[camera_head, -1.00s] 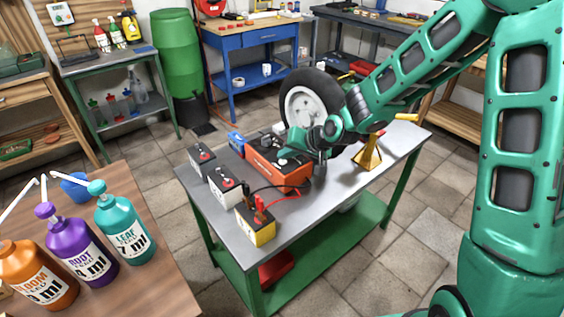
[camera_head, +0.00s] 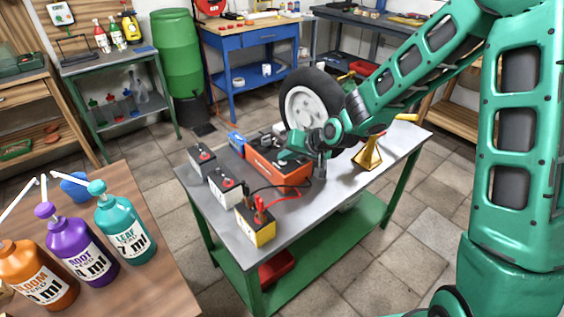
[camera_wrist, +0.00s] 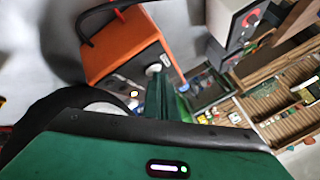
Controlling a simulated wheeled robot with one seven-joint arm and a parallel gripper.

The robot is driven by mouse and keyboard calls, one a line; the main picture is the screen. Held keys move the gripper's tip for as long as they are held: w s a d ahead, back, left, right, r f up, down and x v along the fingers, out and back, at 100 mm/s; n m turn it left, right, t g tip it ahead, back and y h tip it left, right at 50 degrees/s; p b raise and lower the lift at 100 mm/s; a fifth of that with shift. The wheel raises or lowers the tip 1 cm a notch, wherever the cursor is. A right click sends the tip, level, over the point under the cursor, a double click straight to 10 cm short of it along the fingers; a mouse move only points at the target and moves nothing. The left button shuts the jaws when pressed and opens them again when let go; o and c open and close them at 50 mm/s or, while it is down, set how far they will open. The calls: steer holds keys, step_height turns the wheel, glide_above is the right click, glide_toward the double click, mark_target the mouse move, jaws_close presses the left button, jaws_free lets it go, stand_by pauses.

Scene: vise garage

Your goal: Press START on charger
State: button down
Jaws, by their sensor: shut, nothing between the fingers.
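The charger (camera_head: 283,174) is an orange box with a dark top on the grey metal-topped table. In the wrist view, the charger (camera_wrist: 125,45) shows its orange casing and a dark control panel with a white round knob (camera_wrist: 153,70) and a small lit spot (camera_wrist: 134,93). No START lettering is readable. My gripper's shut green fingers (camera_wrist: 165,95) point toward the panel side in the wrist view, with nothing held. Whether they touch the charger cannot be told.
Batteries (camera_head: 203,159) stand left of the charger, and a yellow-black one (camera_head: 256,226) has red and black clamps with cables. A wheel (camera_head: 301,106) stands behind the charger. A yellow stand (camera_head: 369,154) is to the right. The table's right front is clear.

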mark_target(286, 165)
stand_by(0.3)
steer(key=shift+r, duration=0.85)
steer(key=shift+r, duration=2.5)
